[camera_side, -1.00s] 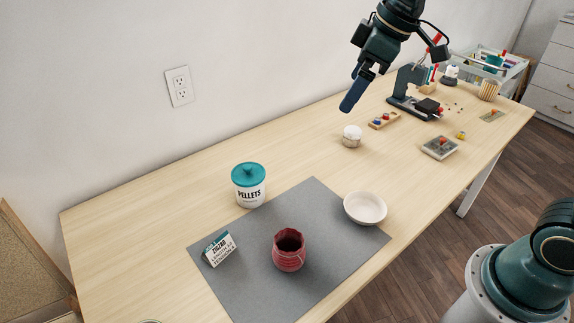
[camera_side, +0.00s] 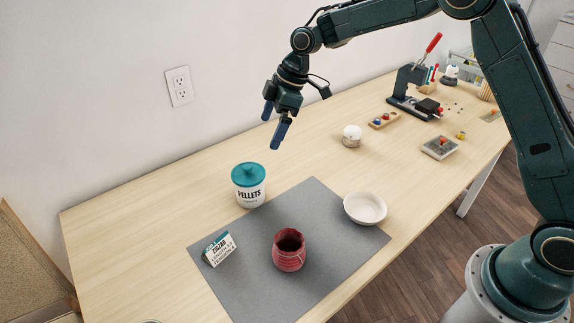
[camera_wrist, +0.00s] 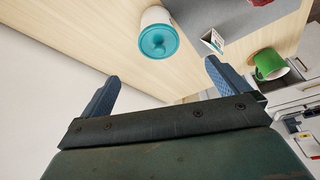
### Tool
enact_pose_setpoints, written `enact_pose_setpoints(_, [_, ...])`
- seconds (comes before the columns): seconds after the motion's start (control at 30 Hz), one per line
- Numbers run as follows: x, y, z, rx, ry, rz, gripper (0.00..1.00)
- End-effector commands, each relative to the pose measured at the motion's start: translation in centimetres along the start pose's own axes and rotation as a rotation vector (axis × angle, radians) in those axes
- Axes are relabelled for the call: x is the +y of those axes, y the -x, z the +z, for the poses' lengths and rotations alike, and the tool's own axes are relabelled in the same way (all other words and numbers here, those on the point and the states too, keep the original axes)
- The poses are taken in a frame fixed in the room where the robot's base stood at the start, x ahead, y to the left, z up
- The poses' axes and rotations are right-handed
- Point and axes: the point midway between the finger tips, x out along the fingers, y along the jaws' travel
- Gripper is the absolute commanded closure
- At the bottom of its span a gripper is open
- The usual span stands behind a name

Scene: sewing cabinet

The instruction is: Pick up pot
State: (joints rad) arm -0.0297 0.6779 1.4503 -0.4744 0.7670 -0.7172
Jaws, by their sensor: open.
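A dark red pot (camera_side: 289,251) with an open top stands upright on the grey mat (camera_side: 245,287), near its front middle. In the wrist view only a small part of a red thing, probably the pot (camera_wrist: 261,2), shows at the top edge. My gripper (camera_side: 276,127) is open and empty, with blue fingers. It is high above the table, behind and above the pellets jar, well apart from the pot. In the wrist view my gripper's fingers (camera_wrist: 160,85) are spread with nothing between them.
A white pellets jar (camera_side: 250,194) with a teal lid stands behind the mat. A small folded card sign (camera_side: 219,248) and a white bowl (camera_side: 365,208) flank the pot on the mat. A white round jar (camera_side: 352,136) and a press (camera_side: 412,92) stand farther right.

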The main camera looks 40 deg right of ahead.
Motion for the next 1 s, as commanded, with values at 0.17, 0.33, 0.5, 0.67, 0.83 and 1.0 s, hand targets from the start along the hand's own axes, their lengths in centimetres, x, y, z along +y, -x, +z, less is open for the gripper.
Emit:
enact_pose_setpoints(0.17, [0.7,-2.5,-0.1,0.008,0.046,-0.024,0.00])
enact_pose_setpoints(0.33, [0.9,-3.1,-0.2,0.011,0.060,-0.029,0.00])
enact_pose_setpoints(0.5, [0.9,-3.2,-0.2,0.011,0.059,-0.029,0.00])
enact_pose_setpoints(0.67, [0.8,-4.3,-0.1,0.010,0.058,-0.031,0.00])
enact_pose_setpoints(0.83, [0.7,-6.6,-0.1,0.009,0.057,-0.032,0.00])
enact_pose_setpoints(1.0, [0.6,-9.1,-0.2,0.008,0.058,-0.032,0.00])
